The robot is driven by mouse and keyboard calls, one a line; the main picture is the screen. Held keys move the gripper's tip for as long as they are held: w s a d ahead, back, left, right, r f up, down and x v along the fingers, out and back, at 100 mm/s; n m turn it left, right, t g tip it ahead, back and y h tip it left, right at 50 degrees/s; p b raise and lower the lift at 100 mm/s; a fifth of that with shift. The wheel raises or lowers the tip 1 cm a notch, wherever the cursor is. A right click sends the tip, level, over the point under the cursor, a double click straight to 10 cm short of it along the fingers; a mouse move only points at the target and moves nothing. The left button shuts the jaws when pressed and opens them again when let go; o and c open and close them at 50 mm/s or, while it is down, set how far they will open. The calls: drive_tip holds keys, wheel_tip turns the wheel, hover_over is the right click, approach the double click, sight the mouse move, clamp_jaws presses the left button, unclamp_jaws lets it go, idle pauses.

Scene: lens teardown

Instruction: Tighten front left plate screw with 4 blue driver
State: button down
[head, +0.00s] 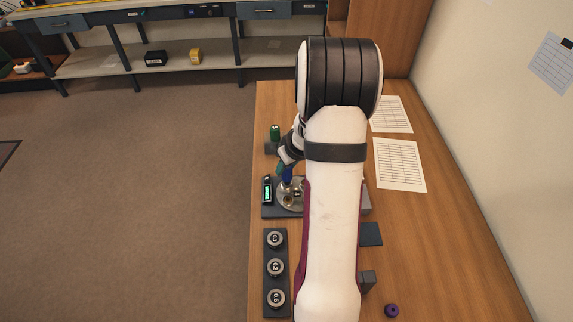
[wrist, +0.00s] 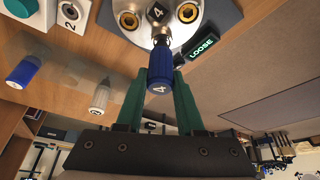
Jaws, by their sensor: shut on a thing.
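My gripper (wrist: 161,80) has green fingers shut on the blue driver (wrist: 160,72), whose handle is marked 4. In the wrist view the driver's shaft reaches up to the round metal plate (wrist: 172,28), beside a black diamond mark with a 4. Its tip meets the plate area there, but I cannot tell if it sits in a screw. Two brass-coloured screws (wrist: 129,20) (wrist: 187,12) show on either side. A display (wrist: 201,48) beside the plate reads LOOSE. In the head view the blue driver (head: 287,174) stands over the plate (head: 282,197), partly hidden by my arm.
A dark tray (head: 266,310) with several round numbered pieces lies in front of the plate. A green-capped item (head: 275,132) stands behind it. My arm hides the bench's middle.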

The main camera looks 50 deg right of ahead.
drive_tip(key=shift+m, duration=0.7)
drive_tip(key=shift+h, duration=0.3)
drive_tip(key=m+h, duration=0.1)
drive_tip(key=m, duration=0.2)
drive_tip(key=shift+g, duration=0.4)
drive_tip(key=shift+m, duration=0.4)
drive_tip(key=shift+m+g+h, duration=0.5)
drive_tip(key=shift+m, duration=1.1)
